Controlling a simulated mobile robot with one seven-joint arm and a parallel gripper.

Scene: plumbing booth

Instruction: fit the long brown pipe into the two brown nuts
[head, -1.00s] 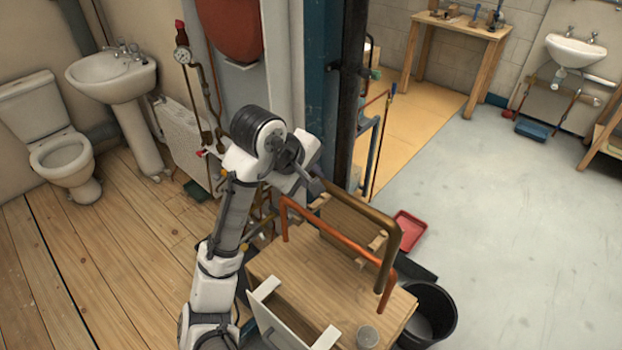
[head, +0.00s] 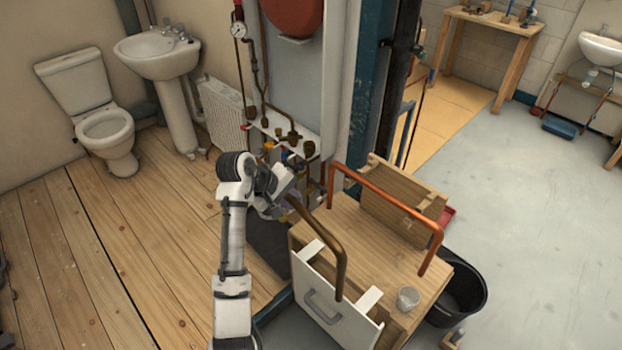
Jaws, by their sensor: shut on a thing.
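The long brown pipe (head: 325,232) is held above the front left of the wooden bench. Its long run slopes toward the camera, and one end bends downward near the open drawer. My gripper (head: 289,197) is shut on its far part; my wrist hides the other end. Several brown fittings show on the pipework under the boiler, among them one at the right (head: 309,148) and one left of it (head: 281,134). I cannot tell for sure which are the two brown nuts. The pipe is apart from these fittings.
An orange copper pipe (head: 392,205) stands on the bench (head: 375,248), beside a wooden crate (head: 398,208). A grey cup (head: 408,297) is on the bench's near corner. The white-fronted drawer (head: 325,297) sticks out. A black bucket (head: 462,292) stands to the right.

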